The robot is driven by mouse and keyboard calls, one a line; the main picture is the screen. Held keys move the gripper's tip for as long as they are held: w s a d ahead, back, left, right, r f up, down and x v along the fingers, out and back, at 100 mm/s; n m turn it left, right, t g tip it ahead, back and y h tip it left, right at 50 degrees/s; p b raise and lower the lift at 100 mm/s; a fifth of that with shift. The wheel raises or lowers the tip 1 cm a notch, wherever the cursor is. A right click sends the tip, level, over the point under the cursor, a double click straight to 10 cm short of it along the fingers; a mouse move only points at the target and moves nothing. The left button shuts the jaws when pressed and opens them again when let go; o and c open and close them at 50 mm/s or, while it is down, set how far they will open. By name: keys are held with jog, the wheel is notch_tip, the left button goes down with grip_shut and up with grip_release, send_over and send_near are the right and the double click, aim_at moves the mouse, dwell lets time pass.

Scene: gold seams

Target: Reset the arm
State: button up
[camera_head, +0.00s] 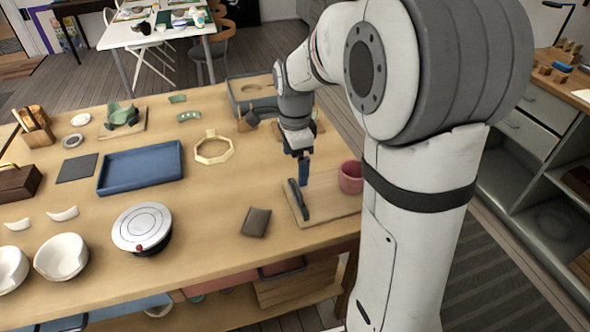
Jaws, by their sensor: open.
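My arm rises large on the right side of the head view and bends over the table. My gripper (304,172) points down above a wooden board (335,203) near the table's right end. Its jaws are small in the picture, and I see nothing held between them. A dark, long-handled tool (298,200) lies on the board just below and left of the gripper. A pink cup (350,177) stands on the board to the right, partly hidden by my arm. I cannot tell whether the gripper touches the tool.
The wooden table (200,235) holds a blue tray (140,168), an octagonal wooden frame (213,149), a round silver-topped device (142,228), a dark brown block (256,221) and white bowls (61,257). A grey tray (250,91) lies at the back. Bare tabletop surrounds the brown block.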

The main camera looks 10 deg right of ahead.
jog(key=shift+r, duration=0.35)
